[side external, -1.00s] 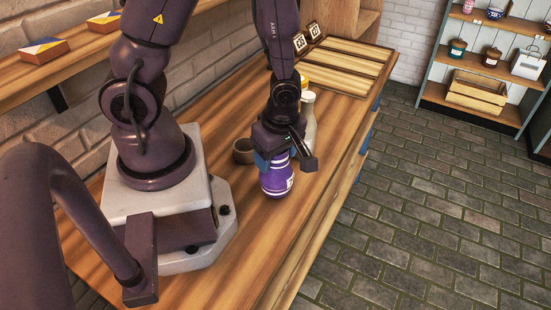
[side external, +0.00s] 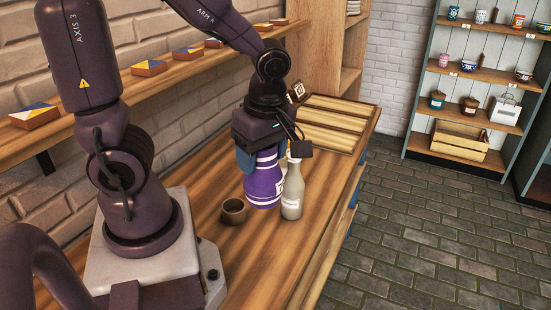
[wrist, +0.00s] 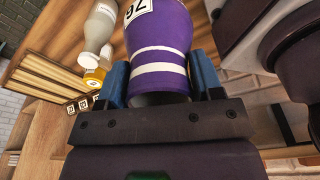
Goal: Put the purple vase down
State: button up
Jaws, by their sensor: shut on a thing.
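The purple vase (side external: 263,187), with white stripes, is upright at the middle of the wooden counter in the side view. My gripper (side external: 263,156) is above it, shut on its upper part. Its base is close to the counter; I cannot tell if it touches. In the wrist view the vase (wrist: 160,45) sits between my gripper's blue fingers (wrist: 160,80), with its number label partly visible at the top edge.
A pale bottle (side external: 292,192) stands just right of the vase. A small brown cup (side external: 233,212) stands left. A yellow-lidded jar (wrist: 92,82) shows in the wrist view. A slatted wooden board (side external: 322,125) lies behind. The counter's front right is clear.

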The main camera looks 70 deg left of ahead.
jog(key=r, duration=0.4)
jog(key=w+r, duration=0.1)
jog(key=r, duration=0.1)
jog(key=shift+a, duration=0.2)
jog(key=w+a+r+m, duration=0.1)
jog(key=w+a, duration=0.3)
jog(key=w+a+r+m, duration=0.1)
jog(key=w+a, duration=0.3)
jog(key=a, duration=0.1)
jog(key=w+a+r+m, duration=0.1)
jog(key=w+a+m, duration=0.1)
jog(key=w+a, duration=0.3)
jog(key=shift+w+a+t, duration=0.1)
jog(key=shift+a+t, duration=0.05)
jog(key=shift+t, duration=0.15)
jog(key=w+a+f+m, duration=0.1)
jog(key=w+a+m, duration=0.1)
jog(key=a, duration=0.9)
jog(key=shift+w+a, duration=0.15)
jog(key=shift+w, duration=0.35)
jog(key=s+a+f+m+t, duration=0.1)
jog(key=a+f+m, duration=0.2)
jog(key=a, duration=0.9)
notch_tip(320, 180, down, 16)
jog(key=shift+s+a, duration=0.15)
jog(key=shift+s, duration=0.05)
jog(key=shift+f, duration=2.2)
jog(key=shift+f, duration=0.15)
